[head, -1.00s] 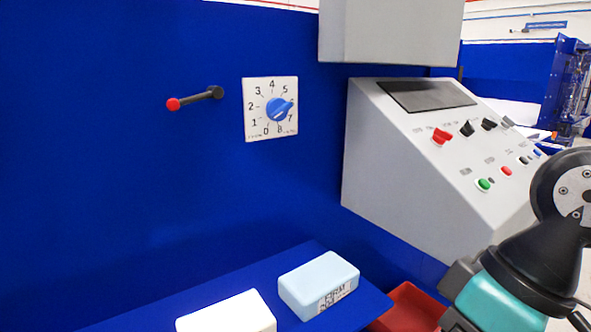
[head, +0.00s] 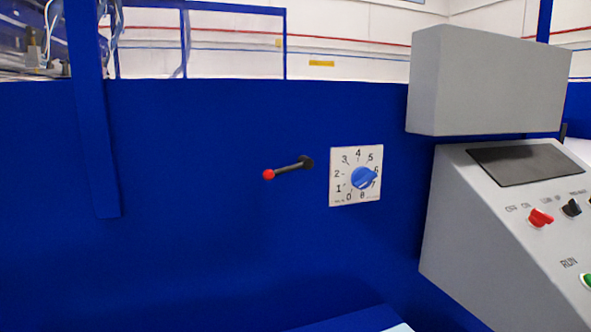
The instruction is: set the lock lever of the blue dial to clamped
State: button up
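The blue dial (head: 362,178) is a blue knob on a white square plate with numbers from 0 to 8, fixed to the blue panel. Its pointer end is toward the right, near 6 and 7. The lock lever (head: 288,169) is a dark rod left of the dial, with a black hub at its right end and a red ball at its left end. It slopes slightly down to the left. I see no label saying which position is clamped. My gripper is outside the head view.
A grey sloped console (head: 500,220) with a dark screen, a red switch and a green button stands at the right. A grey box (head: 485,85) is above it. A blue shelf (head: 350,322) edges in at the bottom. The panel around the lever is clear.

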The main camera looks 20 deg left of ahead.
aim_at(305, 161)
jog(key=z, duration=0.65)
jog(key=i, duration=0.3)
jog(key=u, duration=1.8)
